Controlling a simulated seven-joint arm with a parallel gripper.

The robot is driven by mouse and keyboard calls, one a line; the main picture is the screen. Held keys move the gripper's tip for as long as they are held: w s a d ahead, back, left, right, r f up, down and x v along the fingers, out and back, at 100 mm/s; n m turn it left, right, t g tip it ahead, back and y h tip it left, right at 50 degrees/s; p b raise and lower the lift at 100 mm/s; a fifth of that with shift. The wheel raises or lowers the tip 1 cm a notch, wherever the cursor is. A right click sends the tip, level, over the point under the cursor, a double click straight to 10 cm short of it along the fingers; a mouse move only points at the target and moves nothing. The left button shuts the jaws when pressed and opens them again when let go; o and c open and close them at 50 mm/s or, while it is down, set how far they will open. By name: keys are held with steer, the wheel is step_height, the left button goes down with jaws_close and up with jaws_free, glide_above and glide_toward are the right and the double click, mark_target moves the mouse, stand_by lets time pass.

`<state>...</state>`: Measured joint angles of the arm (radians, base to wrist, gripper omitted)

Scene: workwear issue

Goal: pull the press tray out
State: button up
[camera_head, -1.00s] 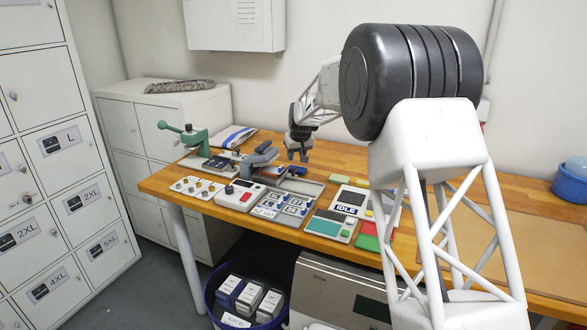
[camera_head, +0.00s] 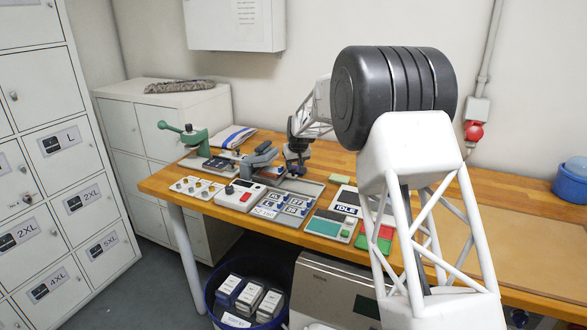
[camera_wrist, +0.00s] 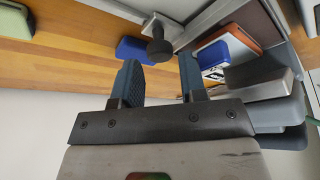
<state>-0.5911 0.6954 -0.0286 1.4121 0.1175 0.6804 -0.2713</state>
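The heat press (camera_head: 262,158) stands on the wooden bench, with a grey arm over its base. Its flat metal tray (camera_head: 302,187) shows at its right side. In the wrist view the grey tray edge (camera_wrist: 198,22) carries a dark round knob (camera_wrist: 158,50). My gripper (camera_wrist: 159,68) is open, with its two blue-grey fingers on either side of the line to the knob. The knob is at the fingertips, with gaps visible on both sides; I cannot tell how deep it sits between them. In the head view my gripper (camera_head: 297,170) is low beside the press, partly hidden.
A blue block (camera_wrist: 133,50) lies close to the left finger. A control box with a red button (camera_head: 240,195), a tile board (camera_head: 282,206) and an IDLE display (camera_head: 346,209) stand along the front edge. The bench at the right (camera_head: 510,235) is mostly clear.

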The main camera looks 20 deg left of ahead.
steer(key=shift+x, duration=1.15)
jaws_close()
